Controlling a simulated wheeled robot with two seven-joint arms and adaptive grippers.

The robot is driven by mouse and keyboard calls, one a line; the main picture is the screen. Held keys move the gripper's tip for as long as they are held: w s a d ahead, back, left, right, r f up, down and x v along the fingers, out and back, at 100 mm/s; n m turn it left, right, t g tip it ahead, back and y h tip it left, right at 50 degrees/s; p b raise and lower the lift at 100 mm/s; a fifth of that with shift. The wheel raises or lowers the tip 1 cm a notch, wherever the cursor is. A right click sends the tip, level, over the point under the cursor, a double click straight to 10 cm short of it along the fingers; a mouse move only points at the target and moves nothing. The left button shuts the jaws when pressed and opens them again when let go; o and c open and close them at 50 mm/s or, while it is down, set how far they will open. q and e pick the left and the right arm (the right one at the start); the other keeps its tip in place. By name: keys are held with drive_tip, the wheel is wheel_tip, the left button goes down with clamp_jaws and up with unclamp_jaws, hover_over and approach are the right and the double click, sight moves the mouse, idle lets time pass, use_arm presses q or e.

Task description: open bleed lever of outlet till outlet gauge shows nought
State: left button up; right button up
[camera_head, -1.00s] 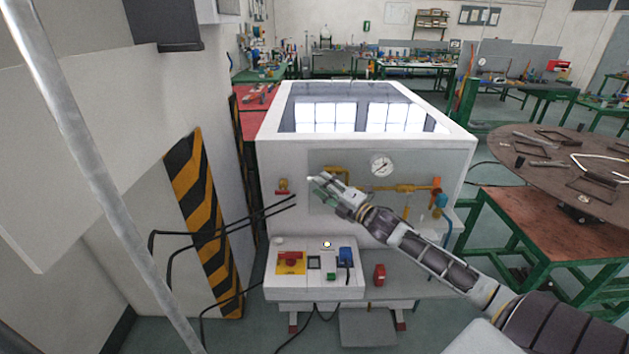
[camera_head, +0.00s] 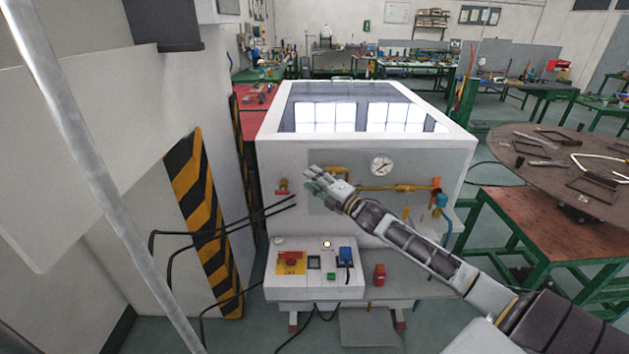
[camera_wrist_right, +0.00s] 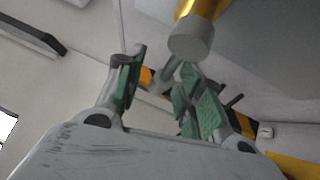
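The outlet gauge (camera_head: 381,166) is a round white dial on the grey panel of the white generator cabinet; its reading is too small to tell. My right gripper (camera_head: 312,180) is in front of the panel's left part, left of the gauge. In the right wrist view the gripper (camera_wrist_right: 164,92) is open. A grey round fitting (camera_wrist_right: 191,40) on a brass pipe is just beyond its fingers, and a thin grey rod (camera_wrist_right: 173,73), perhaps the bleed lever, reaches down from it between the fingertips. Contact cannot be told. My left gripper is not in view.
Yellow pipework (camera_head: 395,188) runs right to an orange-handled valve (camera_head: 437,183). A red-handled valve (camera_head: 283,187) is left of the panel. Below is a control box (camera_head: 312,290) with a red switch. Black cables (camera_head: 235,230) run at left near a striped post (camera_head: 205,225).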

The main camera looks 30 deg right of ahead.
drive_tip(key=shift+c, duration=0.2)
clamp_jaws()
idle(0.4)
